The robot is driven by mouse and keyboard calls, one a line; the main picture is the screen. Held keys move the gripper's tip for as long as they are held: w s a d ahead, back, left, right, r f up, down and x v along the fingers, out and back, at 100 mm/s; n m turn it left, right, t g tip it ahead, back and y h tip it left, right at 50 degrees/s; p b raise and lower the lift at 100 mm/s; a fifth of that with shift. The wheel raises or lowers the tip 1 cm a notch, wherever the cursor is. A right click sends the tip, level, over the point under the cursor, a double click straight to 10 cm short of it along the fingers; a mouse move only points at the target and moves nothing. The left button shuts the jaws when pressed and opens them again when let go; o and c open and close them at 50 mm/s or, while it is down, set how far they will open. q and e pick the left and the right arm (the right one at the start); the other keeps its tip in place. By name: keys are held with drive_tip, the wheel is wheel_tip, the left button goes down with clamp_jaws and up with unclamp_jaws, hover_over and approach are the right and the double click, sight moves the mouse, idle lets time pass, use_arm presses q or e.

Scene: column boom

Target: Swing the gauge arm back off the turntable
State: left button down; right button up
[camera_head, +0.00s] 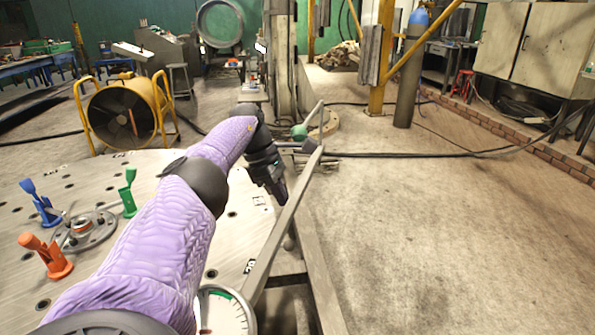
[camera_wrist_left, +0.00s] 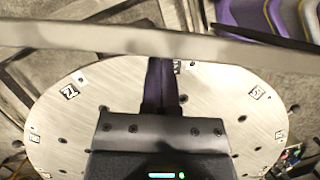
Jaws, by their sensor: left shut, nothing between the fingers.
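The gauge arm (camera_head: 284,222) is a long flat metal bar running along the right edge of the turntable (camera_head: 150,235) in the head view. A round dial with a green band (camera_head: 222,312) shows at its near end, partly hidden by my left arm. My left gripper (camera_head: 279,194) is shut and empty, pointing down just left of the bar. In the left wrist view the shut fingers (camera_wrist_left: 165,82) point at the bar (camera_wrist_left: 140,40), which crosses above the plate's edge (camera_wrist_left: 60,125). I cannot tell whether they touch. My right gripper is out of view.
Blue (camera_head: 42,205), green (camera_head: 128,195) and orange (camera_head: 47,257) clamps stand on the turntable around a hub (camera_head: 82,232). A yellow fan (camera_head: 123,112) stands behind. Open concrete floor (camera_head: 420,230) lies to the right, with a cable (camera_head: 440,154) across it.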

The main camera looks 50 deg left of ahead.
use_arm(q)
drive_tip(key=w+d+m+g, duration=0.1)
drive_tip(key=w+d+m, duration=0.4)
drive_tip(key=d, duration=0.8)
drive_tip(key=shift+w+d+g+h+p, duration=0.35)
drive_tip(key=shift+w+g+h, duration=0.05)
drive_tip(key=shift+w, duration=0.85)
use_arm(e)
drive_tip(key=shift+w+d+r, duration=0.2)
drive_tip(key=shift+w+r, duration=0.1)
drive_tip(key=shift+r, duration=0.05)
